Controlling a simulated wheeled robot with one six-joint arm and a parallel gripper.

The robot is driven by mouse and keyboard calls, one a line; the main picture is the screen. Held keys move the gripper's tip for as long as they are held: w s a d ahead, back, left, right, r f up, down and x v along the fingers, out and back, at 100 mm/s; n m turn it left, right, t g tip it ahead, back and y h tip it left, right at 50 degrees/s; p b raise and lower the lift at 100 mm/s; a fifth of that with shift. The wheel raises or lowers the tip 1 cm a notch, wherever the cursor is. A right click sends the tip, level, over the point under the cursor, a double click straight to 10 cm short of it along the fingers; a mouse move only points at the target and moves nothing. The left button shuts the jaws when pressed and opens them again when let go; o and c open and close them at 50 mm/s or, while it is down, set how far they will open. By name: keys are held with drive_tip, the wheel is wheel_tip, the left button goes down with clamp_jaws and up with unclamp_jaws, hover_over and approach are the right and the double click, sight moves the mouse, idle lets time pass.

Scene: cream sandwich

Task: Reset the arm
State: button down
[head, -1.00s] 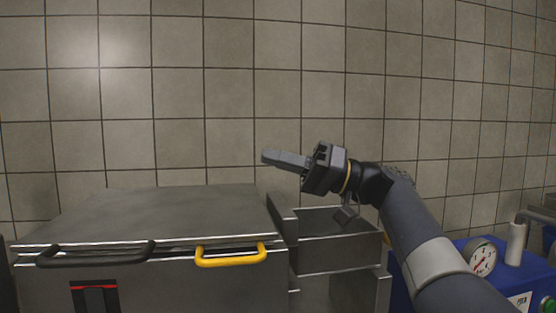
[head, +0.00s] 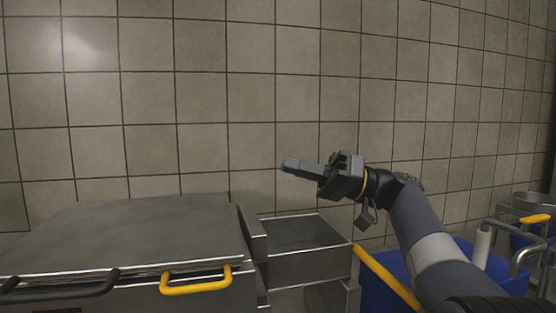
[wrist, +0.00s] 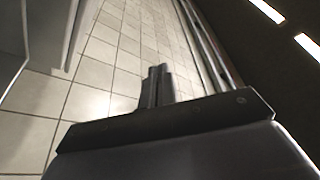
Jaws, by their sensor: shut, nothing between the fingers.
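My gripper (head: 286,165) is shut and empty. My arm reaches in from the lower right.
A metal unit with a closed lid (head: 130,235) stands at the left, with a black handle (head: 62,290) and a yellow handle (head: 196,281). A blue box (head: 385,284) and metal pipes (head: 515,260) are at the right.

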drive_tip(key=shift+d, duration=0.2)
drive_tip(key=shift+a, duration=0.1)
drive_tip(key=s+a+b, duration=0.1)
drive_tip(key=a, duration=0.2)
drive_tip(key=s+a+b, duration=0.1)
drive_tip(key=a+b, duration=0.1)
drive_tip(key=a, duration=0.1)
drive_tip(key=a+f+b, duration=0.1)
drive_tip(key=a, duration=0.2)
drive_tip(key=shift+s, duration=0.4)
drive_tip(key=shift+r, duration=0.2)
